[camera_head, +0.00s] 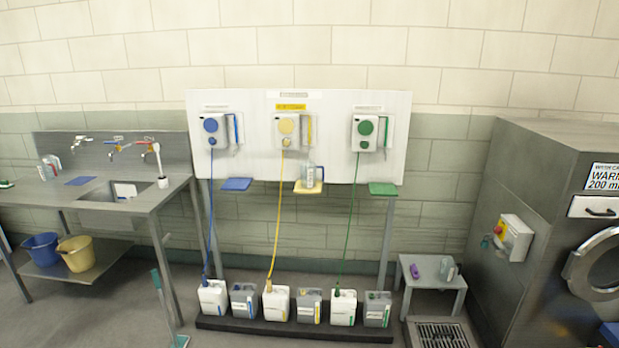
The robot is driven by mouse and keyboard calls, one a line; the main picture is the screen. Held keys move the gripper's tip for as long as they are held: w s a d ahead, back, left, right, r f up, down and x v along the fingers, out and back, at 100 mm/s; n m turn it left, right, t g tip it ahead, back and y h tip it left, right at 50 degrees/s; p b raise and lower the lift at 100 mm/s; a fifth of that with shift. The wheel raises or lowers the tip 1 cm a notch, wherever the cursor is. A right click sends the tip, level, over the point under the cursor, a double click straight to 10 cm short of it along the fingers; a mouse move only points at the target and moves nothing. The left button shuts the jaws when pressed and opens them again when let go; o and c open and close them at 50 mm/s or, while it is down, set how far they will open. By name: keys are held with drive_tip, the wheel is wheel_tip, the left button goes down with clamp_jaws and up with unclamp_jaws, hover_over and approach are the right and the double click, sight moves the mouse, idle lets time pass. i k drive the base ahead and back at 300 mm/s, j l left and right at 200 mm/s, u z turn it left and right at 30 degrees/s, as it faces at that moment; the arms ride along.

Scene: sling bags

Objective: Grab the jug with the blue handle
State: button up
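A clear jug (309,175) stands upright on the small yellow shelf (308,188) under the middle dispenser. Its handle seems to be on its right side and looks greyish blue, but it is too small to be sure. A grey-green jug-like container (447,269) stands on the low grey table (433,282) at the right; I cannot tell its handle colour. Small containers (48,168) stand at the back left of the sink counter, too small to make out. My gripper is not in view.
A dispenser panel (260,165) has blue, yellow and green hoses running to several canisters on a dark plinth (300,328). A steel sink counter (150,197) is left. A large steel machine (520,225) is right. A floor grate (436,334) lies before the low table.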

sight(308, 169)
drive_tip(key=i+j, duration=2.9)
drive_tip(key=i, duration=0.15)
drive_tip(key=i+l+z, duration=0.05)
drive_tip(key=i+l, duration=0.05)
drive_tip(key=l, duration=0.05)
